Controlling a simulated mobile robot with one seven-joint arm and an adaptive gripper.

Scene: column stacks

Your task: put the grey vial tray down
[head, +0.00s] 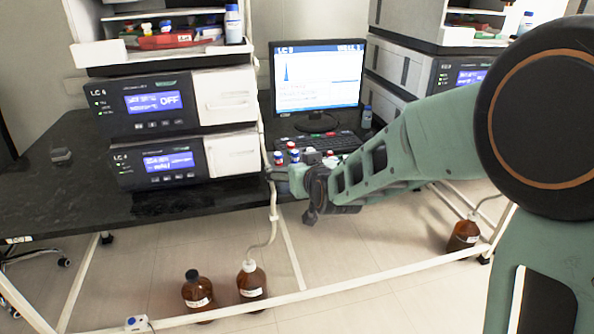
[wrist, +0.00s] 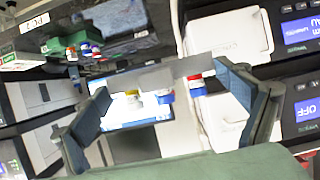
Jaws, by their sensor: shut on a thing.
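The grey vial tray (wrist: 160,77) spans between the two fingers of my gripper (wrist: 165,90) in the wrist view, which looks upside down. My gripper is shut on the tray. Several vials with coloured caps, among them a red-capped vial (wrist: 195,82) and a yellowish one (wrist: 135,97), stick out past the tray's edge. In the head view my gripper (head: 294,178) is at the front edge of the black bench, in front of the monitor. Vials with blue and red caps (head: 294,155) show just above it. The tray's body is mostly hidden there by my gripper.
The black bench (head: 60,190) has free room at left. The LC instrument stack (head: 160,130) stands close left of my gripper; another stack (head: 400,70) stands right. A monitor (head: 317,75) and keyboard (head: 330,142) are behind. Tubing (head: 272,205) hangs down to brown bottles (head: 252,281) below.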

